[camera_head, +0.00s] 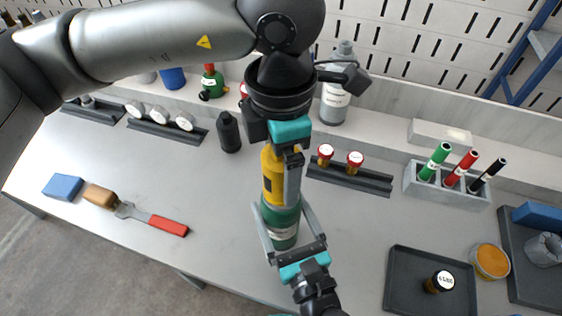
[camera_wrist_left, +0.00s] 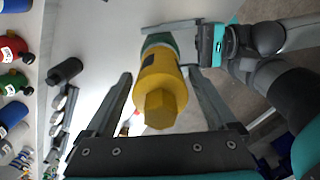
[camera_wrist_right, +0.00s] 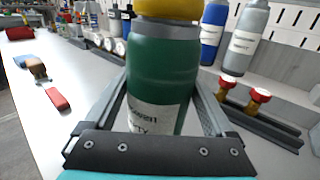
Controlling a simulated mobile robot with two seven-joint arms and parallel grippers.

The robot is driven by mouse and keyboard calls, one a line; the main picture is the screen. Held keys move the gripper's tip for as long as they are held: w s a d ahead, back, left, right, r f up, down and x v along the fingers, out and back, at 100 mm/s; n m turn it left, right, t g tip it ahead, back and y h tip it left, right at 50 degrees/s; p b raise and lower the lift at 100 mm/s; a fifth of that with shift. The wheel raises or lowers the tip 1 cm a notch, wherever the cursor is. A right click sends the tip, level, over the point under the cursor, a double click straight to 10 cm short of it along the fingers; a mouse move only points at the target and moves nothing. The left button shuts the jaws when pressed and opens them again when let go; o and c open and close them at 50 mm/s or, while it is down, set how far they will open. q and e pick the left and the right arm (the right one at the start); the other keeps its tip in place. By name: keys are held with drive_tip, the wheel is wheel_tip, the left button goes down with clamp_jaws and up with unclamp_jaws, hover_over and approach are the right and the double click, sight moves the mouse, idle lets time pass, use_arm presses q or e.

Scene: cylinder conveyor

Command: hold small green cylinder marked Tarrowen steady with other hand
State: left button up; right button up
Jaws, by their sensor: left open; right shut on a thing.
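The small green cylinder (camera_head: 283,228) stands upright on the table near its front edge, with a yellow cap (camera_head: 270,172) on top. In the right wrist view the green cylinder (camera_wrist_right: 160,75) has a white label, only partly readable. My right gripper (camera_head: 281,210) comes from the front and is shut on the green body, one finger on each side. My left gripper (camera_head: 283,178) points down from above, open, with its fingers on either side of the yellow cap. In the left wrist view the cap (camera_wrist_left: 160,88) sits between those fingers, with a gap visible on its left.
A black bottle (camera_head: 229,131) stands behind to the left. A rack with red-capped valves (camera_head: 350,178) lies behind to the right. A dark tray (camera_head: 405,275) is at the right. A red-handled tool (camera_head: 165,224) and blue block (camera_head: 63,187) lie at the left.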

use_arm(q)
drive_tip(key=n, duration=0.5)
drive_tip(key=shift+n, duration=0.3)
drive_tip(key=n, duration=0.5)
drive_tip(key=shift+n, duration=0.4)
drive_tip(key=shift+f, duration=0.1)
drive_tip(key=shift+f, duration=1.15)
drive_tip(key=shift+c, duration=0.2)
clamp_jaws()
